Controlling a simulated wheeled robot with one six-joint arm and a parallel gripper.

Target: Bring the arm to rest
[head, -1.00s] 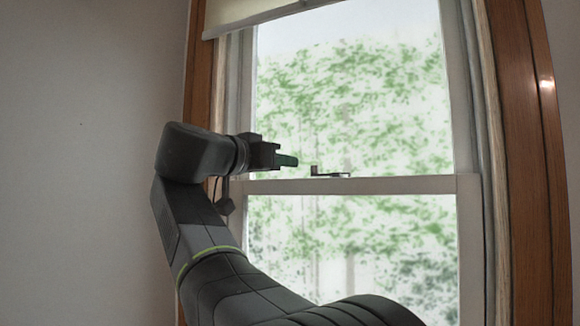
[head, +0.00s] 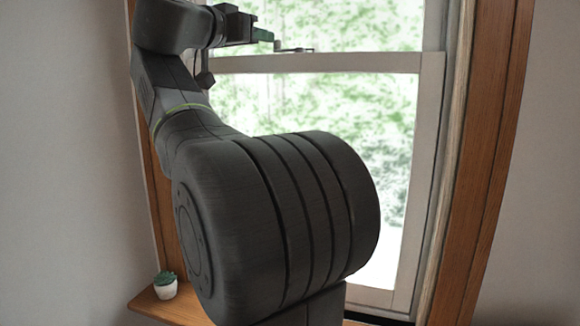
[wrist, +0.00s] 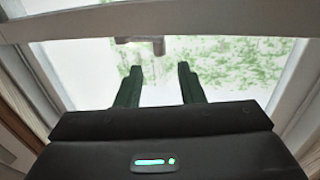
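My arm (head: 270,210) is raised and bent in front of a window, its big dark joint filling the middle of the head view. My gripper (head: 268,35) is at the top of the head view, pointing right, close to the window latch (head: 295,50) in that picture. In the wrist view my gripper (wrist: 160,75) shows two dark green fingers spread apart with nothing between them. The latch also shows in the wrist view (wrist: 140,41), beyond the fingertips. I cannot tell how far the fingers are from the glass.
The window has a white sash rail (head: 330,63) and a wooden frame (head: 490,150). A small potted succulent (head: 165,285) stands on the wooden sill (head: 150,302) at lower left, below my arm. Plain walls (head: 60,150) lie on both sides.

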